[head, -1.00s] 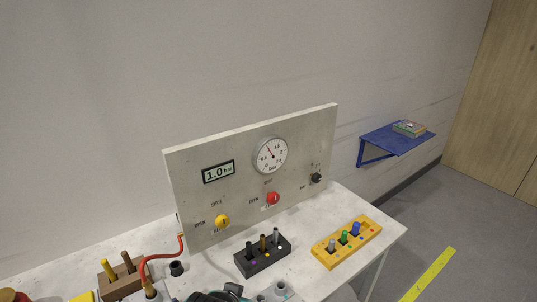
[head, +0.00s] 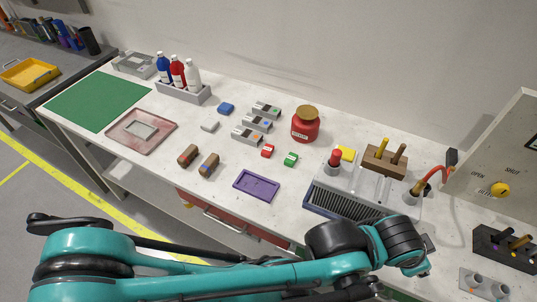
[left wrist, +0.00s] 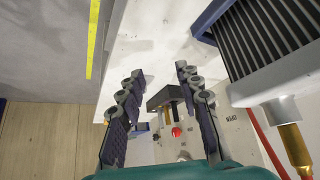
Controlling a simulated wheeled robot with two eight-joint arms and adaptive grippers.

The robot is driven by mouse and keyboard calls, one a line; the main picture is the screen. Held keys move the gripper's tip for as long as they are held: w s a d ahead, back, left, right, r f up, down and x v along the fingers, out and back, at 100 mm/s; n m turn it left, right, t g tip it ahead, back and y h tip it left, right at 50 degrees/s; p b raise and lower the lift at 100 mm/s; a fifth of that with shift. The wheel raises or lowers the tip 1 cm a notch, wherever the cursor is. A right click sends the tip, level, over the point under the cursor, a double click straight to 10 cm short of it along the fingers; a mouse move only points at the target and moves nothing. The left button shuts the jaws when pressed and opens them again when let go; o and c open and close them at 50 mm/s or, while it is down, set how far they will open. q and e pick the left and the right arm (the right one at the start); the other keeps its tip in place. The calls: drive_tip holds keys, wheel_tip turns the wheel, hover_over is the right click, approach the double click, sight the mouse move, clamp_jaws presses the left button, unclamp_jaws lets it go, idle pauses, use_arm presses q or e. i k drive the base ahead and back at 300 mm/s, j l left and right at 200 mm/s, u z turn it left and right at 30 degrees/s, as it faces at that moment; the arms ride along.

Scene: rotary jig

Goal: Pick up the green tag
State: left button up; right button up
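A small green tag (head: 290,159) lies on the white workbench in the head view, just right of a small red tag (head: 267,151). My left arm reaches across the front of the bench from the left, and its wrist end is well to the right of the green tag and nearer the front edge. My left gripper (left wrist: 158,76) shows in the left wrist view with its two fingers spread apart and nothing between them. The green tag is not in the left wrist view. My right gripper is in neither current view.
A purple tray (head: 257,185) lies in front of the tags. A red jar (head: 305,124) stands behind the green tag. A finned grey unit (head: 345,200) with a red knob is to its right. Grey blocks (head: 247,134) lie to its left.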

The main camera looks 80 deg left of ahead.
sight(291, 159)
drive_tip(key=u, duration=0.45)
drive_tip(key=k+j+u, duration=0.1)
drive_tip(key=u, duration=0.8)
drive_tip(key=j+u, duration=0.1)
drive_tip(key=u, duration=0.35)
drive_tip(key=j+u, duration=0.1)
drive_tip(key=u, duration=0.35)
drive_tip(key=z, duration=1.65)
drive_tip(key=u, duration=1.5)
